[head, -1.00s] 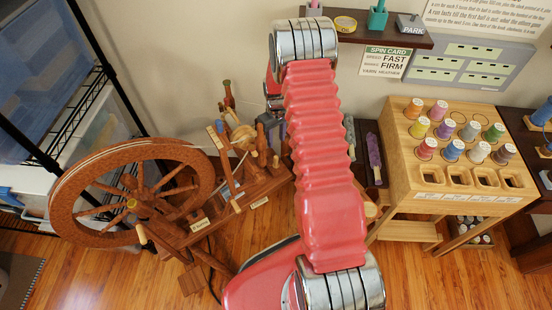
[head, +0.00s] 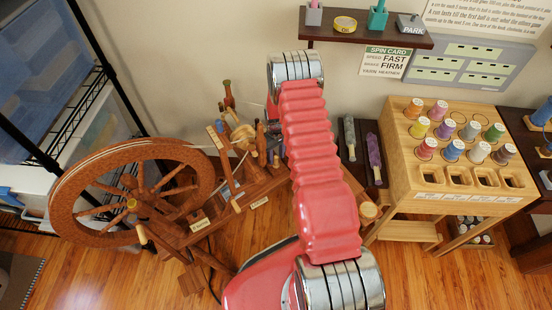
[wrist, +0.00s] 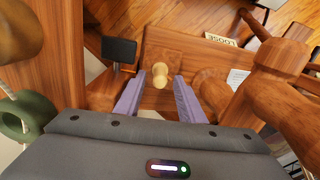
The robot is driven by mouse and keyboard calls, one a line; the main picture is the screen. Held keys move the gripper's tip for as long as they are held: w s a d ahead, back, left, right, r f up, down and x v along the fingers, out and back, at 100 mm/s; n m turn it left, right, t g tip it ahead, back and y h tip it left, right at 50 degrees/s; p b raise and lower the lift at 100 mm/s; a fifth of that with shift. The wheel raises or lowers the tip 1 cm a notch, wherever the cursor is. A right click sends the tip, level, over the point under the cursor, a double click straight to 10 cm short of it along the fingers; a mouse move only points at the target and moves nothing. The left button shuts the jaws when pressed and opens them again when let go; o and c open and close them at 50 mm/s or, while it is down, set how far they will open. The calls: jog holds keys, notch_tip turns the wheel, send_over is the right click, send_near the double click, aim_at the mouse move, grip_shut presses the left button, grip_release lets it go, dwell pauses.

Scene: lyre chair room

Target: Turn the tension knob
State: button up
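In the wrist view a small pale wooden knob (wrist: 160,73) stands on a brown wooden beam of the spinning wheel. I take it for the tension knob. My gripper (wrist: 160,84) is open, its two purple fingers on either side of the knob, near their tips. A gap shows on each side; I cannot tell how far the knob reaches in between them in depth. A label reading LOOSE (wrist: 220,40) lies on the beam beyond. In the head view the spinning wheel (head: 132,150) stands on the left; my gripper is mostly hidden behind my arm.
In the wrist view a dark block (wrist: 119,50) is at the left finger's far side, and turned wooden posts (wrist: 281,58) crowd the right. In the head view a spool stand (head: 408,178) is at the right and a wall shelf (head: 398,38) at the back.

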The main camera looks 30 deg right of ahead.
jog(key=shift+f, duration=0.95)
jog(key=shift+c, duration=0.5)
grip_shut()
